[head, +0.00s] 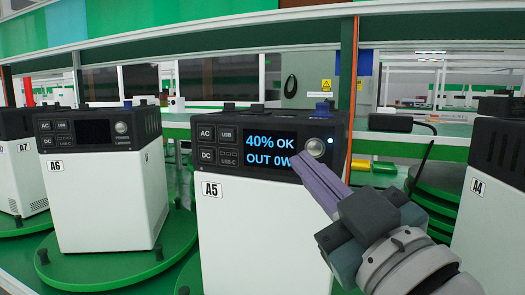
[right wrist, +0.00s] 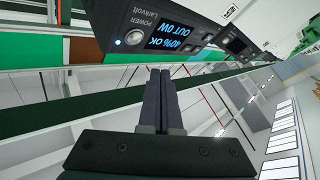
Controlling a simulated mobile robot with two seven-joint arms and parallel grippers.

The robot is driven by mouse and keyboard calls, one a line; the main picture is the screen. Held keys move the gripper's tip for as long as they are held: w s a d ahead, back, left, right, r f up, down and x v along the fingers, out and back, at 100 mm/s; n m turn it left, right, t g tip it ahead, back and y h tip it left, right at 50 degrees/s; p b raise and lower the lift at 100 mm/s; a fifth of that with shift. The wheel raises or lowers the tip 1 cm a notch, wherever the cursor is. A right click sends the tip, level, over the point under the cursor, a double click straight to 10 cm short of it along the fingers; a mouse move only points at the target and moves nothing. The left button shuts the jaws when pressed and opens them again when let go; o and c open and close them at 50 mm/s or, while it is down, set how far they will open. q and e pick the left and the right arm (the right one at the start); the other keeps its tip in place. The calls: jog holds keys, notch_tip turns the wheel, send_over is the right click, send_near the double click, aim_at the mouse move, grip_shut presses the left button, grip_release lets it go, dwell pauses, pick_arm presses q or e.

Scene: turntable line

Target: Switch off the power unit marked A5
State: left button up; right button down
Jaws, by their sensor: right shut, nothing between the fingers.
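The power unit marked A5 (head: 255,235) stands in the middle of the head view, a white box with a dark front panel. Its lit screen (head: 270,150) reads "40% OK" and "OUT 0W". The round silver power button (head: 316,147) is right of the screen, with a lit blue light (head: 330,141) beside it. My right gripper (head: 302,160) is shut and empty, its fingertips in front of the panel by the button's lower left. In the right wrist view the fingertips (right wrist: 160,72) appear apart from the button (right wrist: 134,37); contact is not visible. My left gripper is not in view.
Unit A6 (head: 105,200) stands to the left on a green turntable (head: 100,265), its screen dark. Unit A7 (head: 20,180) is farther left, and unit A4 (head: 490,210) is at the right edge. A green shelf beam (head: 200,45) runs above the units.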

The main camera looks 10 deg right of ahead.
aim_at(300, 142)
jog(key=shift+w+d, duration=0.6)
jog(key=shift+w, duration=0.2)
jog(key=shift+w+d, duration=0.55)
jog(key=shift+w, duration=0.25)
jog(key=shift+w, duration=0.1)
dwell(0.8)
jog(key=shift+w+d, duration=0.25)
jog(key=shift+w+d+b, duration=0.15)
jog(key=shift+w+b, duration=0.15)
dwell(0.6)
jog(key=shift+s, duration=0.15)
jog(key=shift+s+a+p, duration=0.3)
jog(key=shift+s+a, duration=0.1)
jog(key=shift+s, duration=0.1)
dwell(0.4)
